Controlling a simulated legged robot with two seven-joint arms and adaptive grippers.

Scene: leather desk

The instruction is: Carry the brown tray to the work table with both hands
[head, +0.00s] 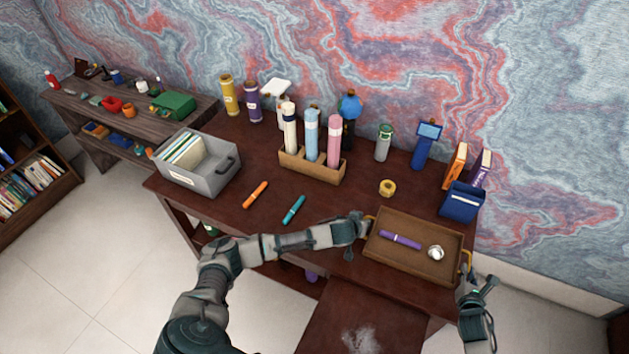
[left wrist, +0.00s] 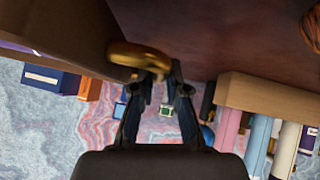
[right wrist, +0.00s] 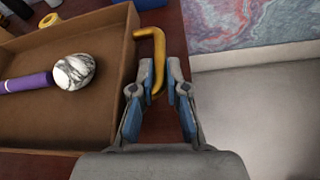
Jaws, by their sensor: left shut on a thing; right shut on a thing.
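The brown tray (head: 408,221) is at the right front of the dark wooden desk (head: 235,205); I cannot tell if it touches the desktop. It holds a purple marker (head: 400,240) and a round marbled item (head: 435,252). My left gripper (head: 364,225) is at the tray's left end, shut on its brass handle (left wrist: 138,56). My right gripper (head: 468,277) is at the right end, shut on the other handle (right wrist: 156,48). The right wrist view shows the tray's interior (right wrist: 75,110) beside that gripper. Which surface is the work table is not clear.
A bottle rack (head: 315,170), grey file box (head: 198,165), orange marker (head: 255,194), teal marker (head: 293,209), tape roll (head: 387,187) and blue bin (head: 461,201) stand or lie on the desk. A lower side table (head: 130,130) with small items is at the far left.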

